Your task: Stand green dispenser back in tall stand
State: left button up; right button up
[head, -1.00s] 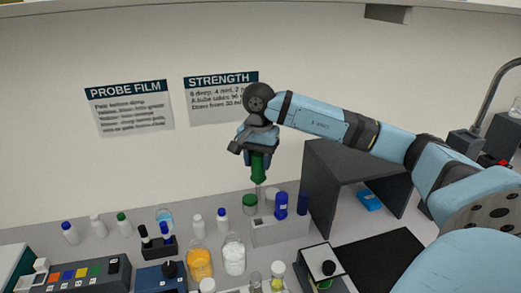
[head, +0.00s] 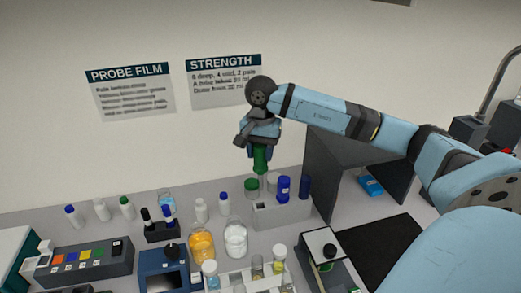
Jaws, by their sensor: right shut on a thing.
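My right gripper (head: 260,146) is shut on the green dispenser (head: 261,159) and holds it upright, green body downward. The light grey stand (head: 281,215), which looks like the tall stand, is on the bench just below. A blue dispenser (head: 284,188) stands in it. The green dispenser hangs over the stand's left part. I cannot tell whether its thin lower end touches or enters the stand. My left gripper is not in view.
A green-lidded jar (head: 251,187) stands close behind the stand's left end. A dark blue cylinder (head: 304,187) and a grey shelf (head: 345,165) are to the right. Orange (head: 201,243) and white (head: 236,238) jars stand in front left. A low dark rack (head: 161,232) holds dispensers.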

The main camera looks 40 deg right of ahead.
aim_at(261, 190)
jog(key=shift+r+n+p, duration=0.1)
jog(key=shift+n+p, duration=0.4)
jog(key=shift+n, duration=1.1)
jog(key=shift+f, duration=0.6)
jog(key=shift+f+b, duration=0.75)
jog(key=shift+f, duration=0.95)
notch_tip(261, 190, down, 4)
jog(key=b, duration=0.3)
jog(key=shift+r, duration=0.2)
jog(key=shift+f+b, duration=2.15)
jog(key=shift+f, duration=0.35)
